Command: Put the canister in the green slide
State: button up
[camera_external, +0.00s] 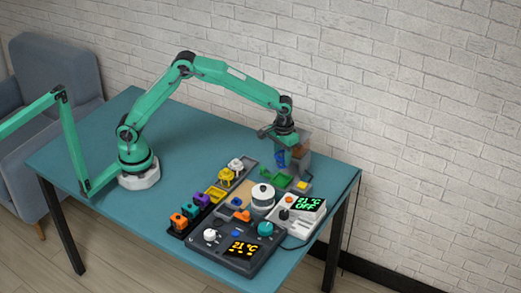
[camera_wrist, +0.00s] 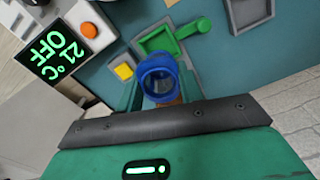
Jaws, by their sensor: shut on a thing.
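The blue canister (camera_wrist: 158,78) is round with an open-looking top end and sits between my fingers in the wrist view. In the external view it shows as a small blue patch (camera_external: 281,158), partly covered. My gripper (camera_external: 284,150) is shut on it and holds it at the far right of the table; its fingers also flank the canister in the wrist view (camera_wrist: 160,90). The green slide (camera_external: 279,181) is a shallow square tray on a grey base, close below my gripper. In the wrist view the slide (camera_wrist: 145,48) lies just beyond the canister, with a green handle (camera_wrist: 195,27) beside it.
A yellow button (camera_wrist: 124,71) sits beside the slide. A white display unit (camera_external: 298,207) reads 21 °C OFF. A white round pot (camera_external: 262,196) and a dark control panel (camera_external: 235,240) stand nearer.

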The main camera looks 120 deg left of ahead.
jog(key=shift+f, duration=0.2)
jog(key=shift+f, duration=3.05)
jog(key=shift+f, duration=0.5)
jog(key=o, duration=1.1)
jog(key=shift+r, duration=0.15)
jog(key=shift+r, duration=3.35)
